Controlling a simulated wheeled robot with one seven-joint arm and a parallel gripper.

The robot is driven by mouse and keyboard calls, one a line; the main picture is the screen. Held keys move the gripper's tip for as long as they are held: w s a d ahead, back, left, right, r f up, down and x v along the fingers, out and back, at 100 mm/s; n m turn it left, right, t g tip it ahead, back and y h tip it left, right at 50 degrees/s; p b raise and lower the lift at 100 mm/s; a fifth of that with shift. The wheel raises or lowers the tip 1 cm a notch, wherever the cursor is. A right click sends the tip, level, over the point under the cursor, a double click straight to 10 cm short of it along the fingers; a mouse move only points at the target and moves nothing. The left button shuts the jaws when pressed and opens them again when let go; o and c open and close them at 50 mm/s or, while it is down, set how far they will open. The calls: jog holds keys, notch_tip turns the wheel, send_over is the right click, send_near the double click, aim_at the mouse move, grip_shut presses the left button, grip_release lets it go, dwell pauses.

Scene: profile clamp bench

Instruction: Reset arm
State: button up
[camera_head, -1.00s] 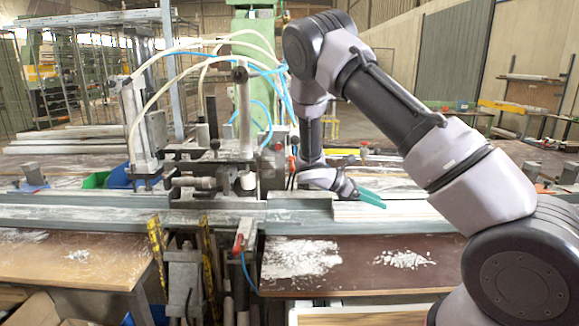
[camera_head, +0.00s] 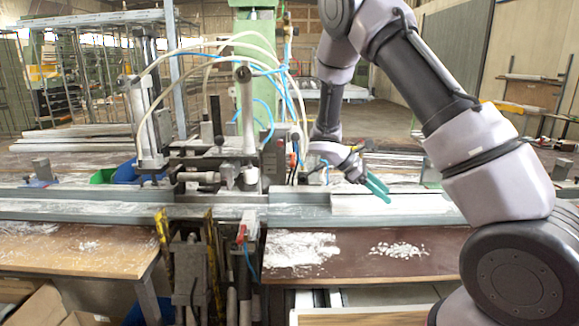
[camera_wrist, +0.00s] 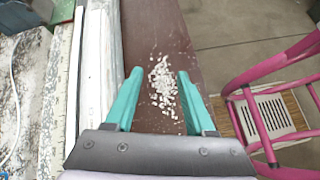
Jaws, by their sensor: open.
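My gripper (camera_head: 376,188) has teal fingers and is in the head view, in front of the right part of the bench's long profile rail. In the wrist view my gripper (camera_wrist: 158,72) shows two teal fingers spread apart with nothing between them. Below and beyond the fingers lies a patch of white chips (camera_wrist: 162,82) on the brown bench top. The same chips show in the head view (camera_head: 400,249), in front of the rail. The arm reaches in from the right.
The clamp machine (camera_head: 222,165), with white and blue hoses, stands at the centre left. The long grey rail (camera_head: 110,208) runs across the bench. A pink frame (camera_wrist: 262,120) stands right of the bench in the wrist view.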

jog(key=s+a+r+m+t+y, duration=0.1)
jog(key=s+r+m+t+y, duration=0.3)
jog(key=s+r+m, duration=0.5)
jog(key=s+a+r+m+t+y, duration=0.1)
jog(key=s+r+m+t+y, duration=0.3)
jog(key=s+r+m+y, duration=0.4)
jog(key=shift+s+a+r+m, duration=0.15)
jog(key=shift+s+r+m, duration=0.3)
jog(key=shift+s+r, duration=1.55)
jog(key=shift+s+a+r+m, duration=0.15)
jog(key=shift+s+r+m, duration=0.4)
jog(key=shift+r, duration=2.8)
jog(key=shift+o, duration=0.3)
